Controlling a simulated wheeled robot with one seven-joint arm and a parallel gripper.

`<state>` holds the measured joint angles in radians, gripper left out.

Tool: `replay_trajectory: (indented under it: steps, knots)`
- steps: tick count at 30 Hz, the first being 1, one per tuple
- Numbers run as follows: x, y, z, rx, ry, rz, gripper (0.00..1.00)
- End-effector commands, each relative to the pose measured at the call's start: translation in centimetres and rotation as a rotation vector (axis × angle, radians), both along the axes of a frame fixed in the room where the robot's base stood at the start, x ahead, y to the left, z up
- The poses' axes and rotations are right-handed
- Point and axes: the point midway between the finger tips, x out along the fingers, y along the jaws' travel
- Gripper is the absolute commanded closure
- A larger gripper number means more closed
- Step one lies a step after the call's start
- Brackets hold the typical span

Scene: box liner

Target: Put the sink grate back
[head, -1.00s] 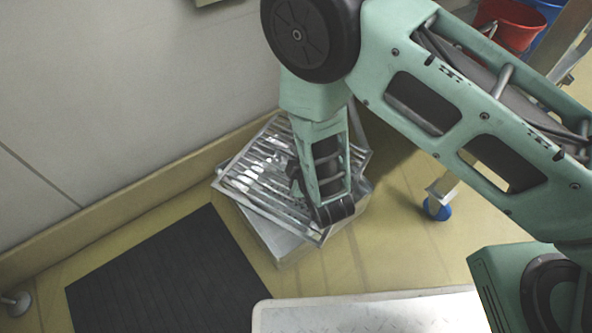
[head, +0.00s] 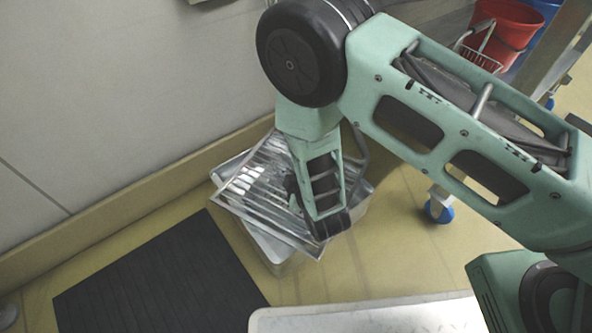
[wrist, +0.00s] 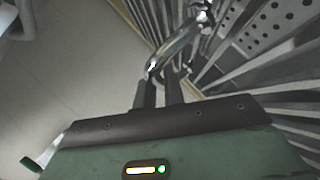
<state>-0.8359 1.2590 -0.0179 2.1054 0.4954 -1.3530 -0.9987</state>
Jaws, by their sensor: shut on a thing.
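The sink grate (head: 247,209) is a square frame of parallel metal bars. In the head view it lies over the low metal sink (head: 275,262) by the wall, turned and offset so its corners overhang; whether it touches the rim I cannot tell. In the wrist view the grate's bars (wrist: 152,20) fill the top and right. My gripper (wrist: 162,84) is shut on the grate's curved chrome handle (wrist: 181,45). In the head view my wrist hides the fingertips and the right part of the grate.
A dark ribbed mat (head: 150,275) lies on the floor at lower left. A pale plate edge (head: 370,318) is at the bottom. A blue-wheeled caster leg (head: 438,208) stands right of the sink. A red bucket (head: 510,22) is at upper right. The wall (head: 120,90) runs behind.

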Motion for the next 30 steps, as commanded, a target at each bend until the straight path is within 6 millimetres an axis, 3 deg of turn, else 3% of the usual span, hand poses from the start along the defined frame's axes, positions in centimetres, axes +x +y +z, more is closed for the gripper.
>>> replay_trajectory:
  steps: [6, 7, 9, 17, 22, 30]
  knots:
    - [0.1, 0.1, -0.2, 0.002, -0.003, 0.0, 1.0]
    - [0.0, 0.0, -0.3, 0.0, 0.0, 0.0, 0.81]
    - [0.0, 0.0, -0.3, 0.0, 0.0, 0.0, 0.68]
    - [0.0, 0.0, -0.2, 0.0, 0.0, 0.0, 0.68]
    - [0.0, 0.1, 1.3, 0.002, -0.001, 0.0, 0.68]
    - [-5.1, -1.5, 3.8, -0.004, 0.004, 0.004, 0.68]
